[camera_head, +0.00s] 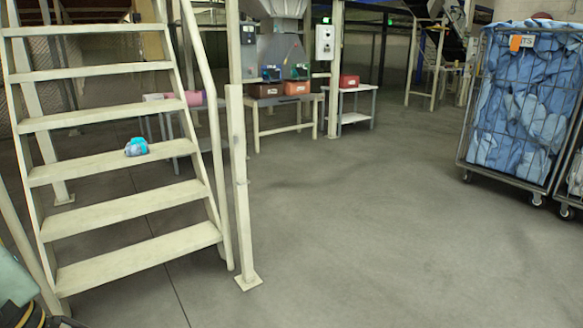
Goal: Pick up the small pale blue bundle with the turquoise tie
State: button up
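The small pale blue bundle (137,147) with turquoise on it rests on a middle tread of the cream metal stairs (120,209) at the left. It sits near the middle of that tread, and darker or purplish patches show on it. It is too small here to make out the tie clearly. Part of my arm shows at the lower left corner, well apart from the bundle. My gripper's fingers are not in view.
A handrail and post (240,190) stand at the stairs' right side. Benches with brown and red boxes (297,88) stand at the back. The grey floor (370,220) between is clear.

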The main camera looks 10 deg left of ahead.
aim_at(137, 146)
jog(key=i+u, duration=0.45)
jog(key=i, duration=0.15)
jog(key=i+l+u, duration=0.25)
jog(key=i+u, duration=0.15)
jog(key=i, duration=0.2)
jog(key=i+u, duration=0.5)
jog(key=i+l+u, duration=0.3)
jog(key=i+u, duration=0.2)
jog(key=i+l+u, duration=0.3)
jog(key=i+l, duration=0.15)
jog(key=i, duration=0.3)
jog(key=i+l+u, duration=0.35)
jog(key=i+l, duration=0.25)
jog(key=i, duration=0.1)
